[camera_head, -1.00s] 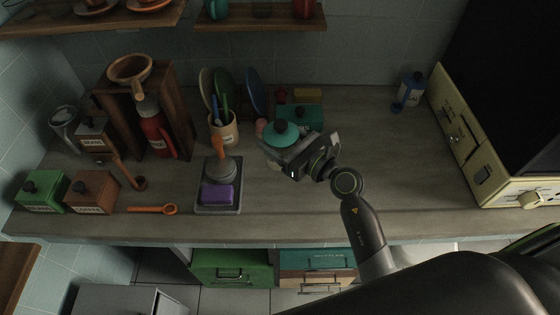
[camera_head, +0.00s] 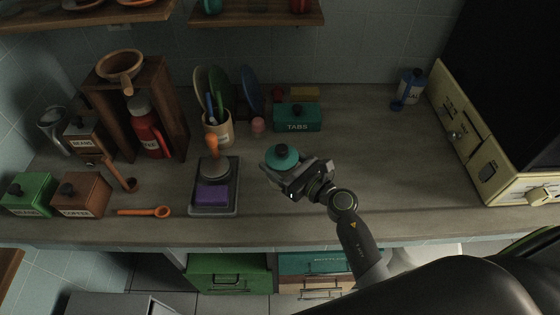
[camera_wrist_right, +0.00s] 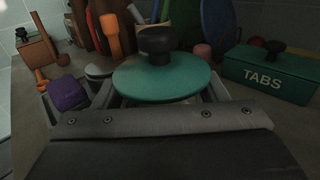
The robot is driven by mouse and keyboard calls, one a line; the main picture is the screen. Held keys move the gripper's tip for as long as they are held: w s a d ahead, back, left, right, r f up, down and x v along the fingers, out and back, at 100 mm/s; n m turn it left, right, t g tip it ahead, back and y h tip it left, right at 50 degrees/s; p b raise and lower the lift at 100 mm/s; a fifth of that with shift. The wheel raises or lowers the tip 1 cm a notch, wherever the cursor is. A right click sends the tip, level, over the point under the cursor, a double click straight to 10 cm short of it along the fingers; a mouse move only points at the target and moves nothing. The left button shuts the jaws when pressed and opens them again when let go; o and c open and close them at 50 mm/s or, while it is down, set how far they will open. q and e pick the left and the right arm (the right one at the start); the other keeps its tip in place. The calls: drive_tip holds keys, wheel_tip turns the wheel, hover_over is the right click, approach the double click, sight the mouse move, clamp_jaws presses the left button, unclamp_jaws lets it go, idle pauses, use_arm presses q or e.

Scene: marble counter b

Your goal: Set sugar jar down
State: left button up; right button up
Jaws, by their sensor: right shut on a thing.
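The sugar jar (camera_head: 283,157) has a round teal lid with a dark knob. In the head view it is at the middle of the counter, right of the grey tray. My right gripper (camera_head: 297,172) is shut on the jar. In the right wrist view the jar's lid (camera_wrist_right: 162,76) shows between the fingers, and its body is mostly hidden. I cannot tell whether the jar's base touches the counter. My left gripper is not in view.
A grey tray (camera_head: 229,205) with a purple sponge (camera_head: 212,194) lies to the left. A teal TABS box (camera_head: 298,117) and a utensil crock (camera_head: 218,129) stand behind. The counter (camera_head: 390,165) is clear to the right, up to a cream appliance (camera_head: 490,150).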

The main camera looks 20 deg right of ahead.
drive_tip(key=shift+f, duration=0.1)
drive_tip(key=o, duration=1.2)
drive_tip(key=shift+r, duration=0.2)
drive_tip(key=b+v, duration=0.2)
drive_tip(key=v, duration=0.9)
drive_tip(key=shift+f+b, duration=0.15)
drive_tip(key=shift+b, duration=0.2)
drive_tip(key=shift+s+d, duration=0.25)
drive_tip(key=shift+s, duration=0.2)
